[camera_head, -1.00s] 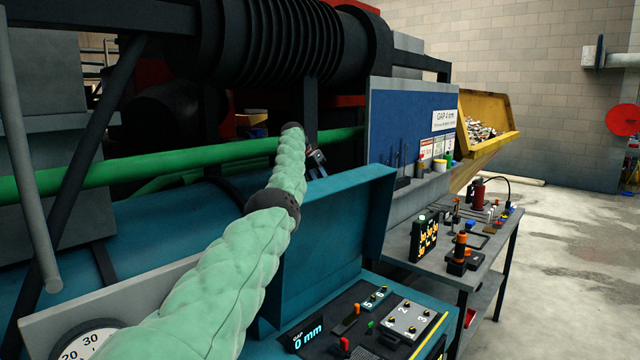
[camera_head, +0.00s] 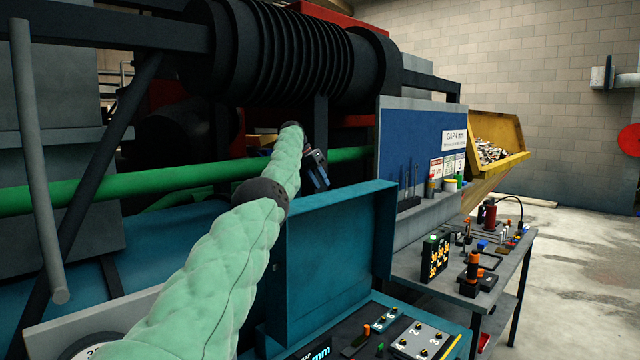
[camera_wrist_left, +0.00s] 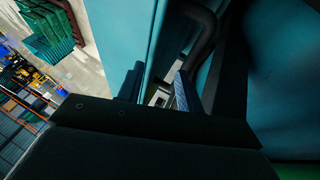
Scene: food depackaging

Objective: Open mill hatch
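My left arm, in a pale green padded sleeve, reaches forward in the head view. Its small dark gripper (camera_head: 318,172) is beyond the top edge of a raised teal panel (camera_head: 335,240), in front of the dark mill frame. In the left wrist view the two fingers of the gripper (camera_wrist_left: 158,92) stand apart with a gap between them. A dark curved bar (camera_wrist_left: 203,38), like a handle, is just beyond the right finger, beside a teal surface (camera_wrist_left: 120,30). I cannot tell whether they touch. The hatch itself cannot be clearly made out. My right gripper is out of view.
A long green bar (camera_head: 110,184) crosses the mill front. A control panel (camera_head: 400,335) is below the teal panel. A grey workbench (camera_head: 455,292) with tools stands right, before a yellow skip (camera_head: 500,150). Concrete floor (camera_head: 580,250) is open at far right.

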